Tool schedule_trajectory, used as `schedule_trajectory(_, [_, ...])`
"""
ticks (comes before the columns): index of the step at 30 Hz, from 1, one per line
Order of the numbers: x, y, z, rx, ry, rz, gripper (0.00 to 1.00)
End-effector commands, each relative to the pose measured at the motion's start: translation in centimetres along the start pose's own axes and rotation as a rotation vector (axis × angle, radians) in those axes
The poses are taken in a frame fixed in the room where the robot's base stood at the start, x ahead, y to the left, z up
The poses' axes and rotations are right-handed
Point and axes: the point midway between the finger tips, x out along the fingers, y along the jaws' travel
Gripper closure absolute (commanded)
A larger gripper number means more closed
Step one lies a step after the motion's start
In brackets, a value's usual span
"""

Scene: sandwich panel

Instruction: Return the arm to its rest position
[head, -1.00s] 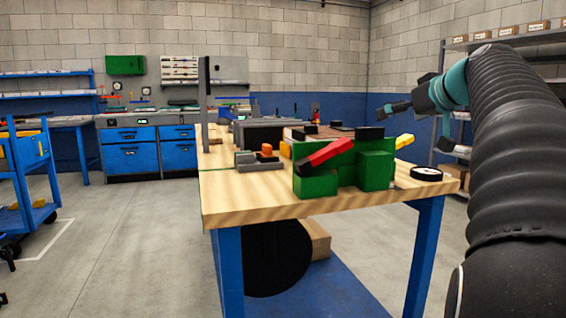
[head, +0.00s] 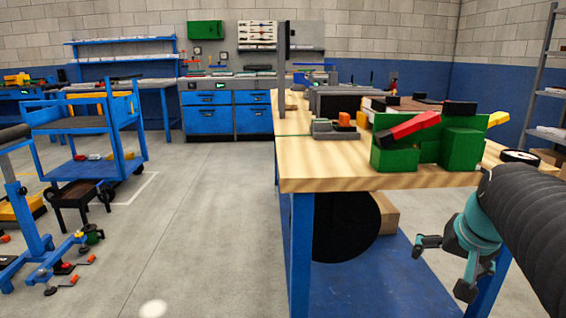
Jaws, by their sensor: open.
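My gripper (head: 447,268) is at the lower right of the head view. It hangs below the table top, in front of the table's right legs. Its two dark fingers are spread wide apart with nothing between them. My black ribbed arm comes in from the right edge and hides part of the table's right side.
A wooden workbench (head: 330,177) with blue legs carries green bins (head: 394,152), a red-handled tool (head: 412,127) and a round white-and-black disc (head: 519,157). A blue cart (head: 72,136) stands at left. The grey floor (head: 215,230) between them is clear.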

Motion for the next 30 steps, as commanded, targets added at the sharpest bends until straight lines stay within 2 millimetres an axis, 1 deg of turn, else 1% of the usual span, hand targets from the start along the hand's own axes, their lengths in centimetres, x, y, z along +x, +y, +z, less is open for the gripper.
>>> schedule_trajectory(1, [0.2, -1.1, 3.2, -0.043, -0.026, 0.009, 0.0])
schedule_trajectory(2, [0.3, -1.4, 4.9, -0.069, -0.038, 0.017, 0.0])
schedule_trajectory(3, [0.6, -1.9, 7.2, -0.104, -0.053, 0.026, 0.0])
schedule_trajectory(5, [0.8, -2.4, 10.3, -0.167, -0.069, 0.033, 0.0])
schedule_trajectory(6, [0.9, -2.8, 12.3, -0.213, -0.077, 0.034, 0.0])
schedule_trajectory(9, [0.8, -3.6, 16.2, -0.325, -0.084, 0.021, 0.0])
schedule_trajectory(10, [0.6, -3.9, 17.0, -0.351, -0.081, 0.012, 0.0])
schedule_trajectory(12, [0.0, -4.8, 18.1, -0.398, -0.067, -0.016, 0.0])
schedule_trajectory(15, [-1.1, -6.1, 18.4, -0.444, -0.035, -0.05, 0.0])
schedule_trajectory(18, [-1.5, -6.7, 18.6, -0.469, -0.027, -0.066, 0.0])
schedule_trajectory(30, [-1.5, -6.9, 18.7, -0.476, -0.029, -0.071, 0.0])
